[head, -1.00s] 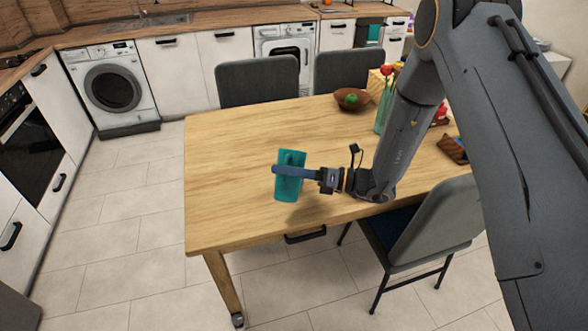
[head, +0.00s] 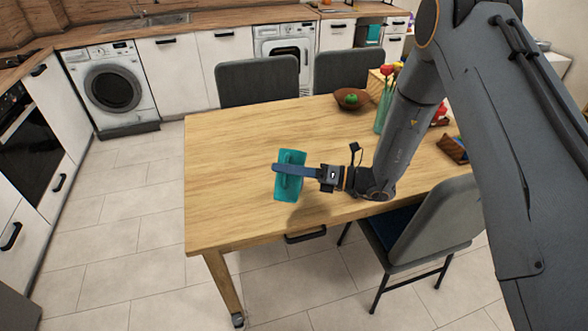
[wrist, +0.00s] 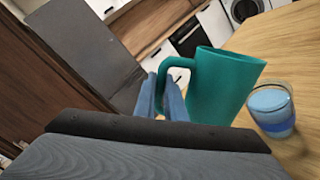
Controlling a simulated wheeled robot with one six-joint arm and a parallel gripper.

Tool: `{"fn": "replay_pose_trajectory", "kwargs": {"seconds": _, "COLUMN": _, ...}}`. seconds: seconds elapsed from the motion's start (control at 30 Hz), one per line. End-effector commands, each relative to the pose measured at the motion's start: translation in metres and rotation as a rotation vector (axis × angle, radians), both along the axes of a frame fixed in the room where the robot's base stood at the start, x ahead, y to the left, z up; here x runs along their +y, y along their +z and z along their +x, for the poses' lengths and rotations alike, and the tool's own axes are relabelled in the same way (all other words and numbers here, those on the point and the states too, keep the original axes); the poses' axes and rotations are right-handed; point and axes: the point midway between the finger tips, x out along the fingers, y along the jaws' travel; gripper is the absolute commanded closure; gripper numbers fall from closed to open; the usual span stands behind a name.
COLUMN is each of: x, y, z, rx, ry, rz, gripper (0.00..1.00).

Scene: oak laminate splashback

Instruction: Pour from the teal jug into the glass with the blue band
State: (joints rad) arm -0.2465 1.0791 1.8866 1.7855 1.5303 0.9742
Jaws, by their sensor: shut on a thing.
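The teal jug (head: 290,187) is held above the wooden table near its front edge in the head view. It also shows in the wrist view (wrist: 222,90), with its handle toward me. My gripper (head: 283,170) has its blue fingers (wrist: 172,97) shut on the jug's handle. The glass with the blue band (wrist: 271,110) stands upright on the table, just right of the jug in the wrist view, with pale blue content showing inside. I cannot make out the glass in the head view. The inside of the jug is hidden, and its exact tilt is hard to tell.
On the table (head: 230,150), a brown bowl (head: 353,98) with a green fruit and a teal vase (head: 384,110) with red flowers stand at the back right. Grey chairs (head: 258,82) stand behind and a chair (head: 430,225) in front. The table's left side is clear.

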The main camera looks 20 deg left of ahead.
Motion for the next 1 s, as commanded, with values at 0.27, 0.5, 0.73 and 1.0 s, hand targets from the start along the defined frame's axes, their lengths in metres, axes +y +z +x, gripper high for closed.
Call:
{"fn": "replay_pose_trajectory", "kwargs": {"seconds": 0.27, "x": 0.0, "y": 0.0013, "z": 0.0014, "rx": 0.014, "ry": 0.0, "rz": 0.001, "gripper": 1.0}}
{"fn": "replay_pose_trajectory", "kwargs": {"seconds": 0.5, "x": 0.0, "y": 0.0017, "z": 0.0022, "rx": 0.03, "ry": 0.0, "rz": 0.001, "gripper": 1.0}}
{"fn": "replay_pose_trajectory", "kwargs": {"seconds": 0.73, "x": 0.0, "y": 0.002, "z": 0.0029, "rx": 0.043, "ry": 0.0, "rz": 0.0, "gripper": 1.0}}
{"fn": "replay_pose_trajectory", "kwargs": {"seconds": 1.0, "x": 0.0, "y": 0.0025, "z": 0.0039, "rx": 0.06, "ry": 0.0, "rz": 0.0, "gripper": 1.0}}
